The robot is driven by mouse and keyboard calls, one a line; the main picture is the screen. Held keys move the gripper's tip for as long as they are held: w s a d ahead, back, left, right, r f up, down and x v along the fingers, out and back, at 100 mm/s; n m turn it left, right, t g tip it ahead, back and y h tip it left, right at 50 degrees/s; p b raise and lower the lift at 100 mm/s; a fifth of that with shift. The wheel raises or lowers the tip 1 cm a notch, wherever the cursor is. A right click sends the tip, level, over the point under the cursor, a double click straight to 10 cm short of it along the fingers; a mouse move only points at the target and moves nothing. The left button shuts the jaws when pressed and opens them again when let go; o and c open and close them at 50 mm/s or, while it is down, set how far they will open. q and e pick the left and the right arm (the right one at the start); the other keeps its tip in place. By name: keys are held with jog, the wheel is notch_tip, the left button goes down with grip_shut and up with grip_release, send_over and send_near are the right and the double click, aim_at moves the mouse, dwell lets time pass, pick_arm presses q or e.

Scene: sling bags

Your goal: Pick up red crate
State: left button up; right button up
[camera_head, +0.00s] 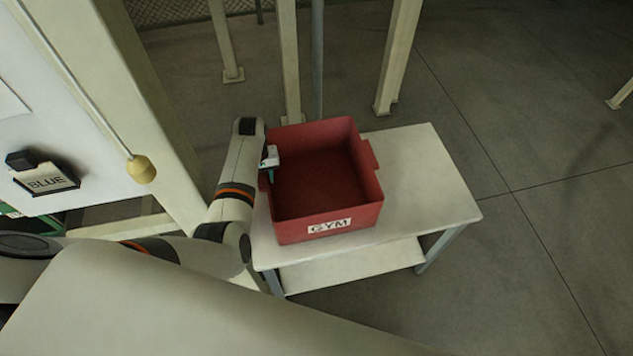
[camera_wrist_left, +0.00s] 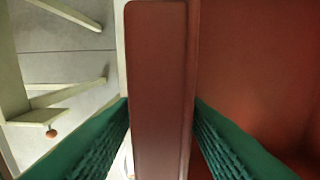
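The red crate (camera_head: 326,225) with a "GYM" label stands upright on a pale table in the head view. It looks empty inside. A handle tab shows on its right side; its left side is partly hidden by my left gripper. My left gripper (camera_head: 267,174) is at that left side. In the left wrist view the green fingers (camera_wrist_left: 161,125) straddle a red strip of the crate (camera_wrist_left: 160,70), one on each side. Narrow gaps show between fingers and strip, so it looks open around it. My right gripper is not in view.
The pale table (camera_head: 430,180) has a bare top right of the crate and a lower shelf (camera_head: 350,264). A cream post (camera_head: 140,100) stands close left of my left arm. Pale legs (camera_head: 398,55) stand behind the table. Grey floor lies open to the right.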

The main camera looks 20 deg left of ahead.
pick_arm(q)
grip_shut()
jog(key=shift+r, duration=0.1)
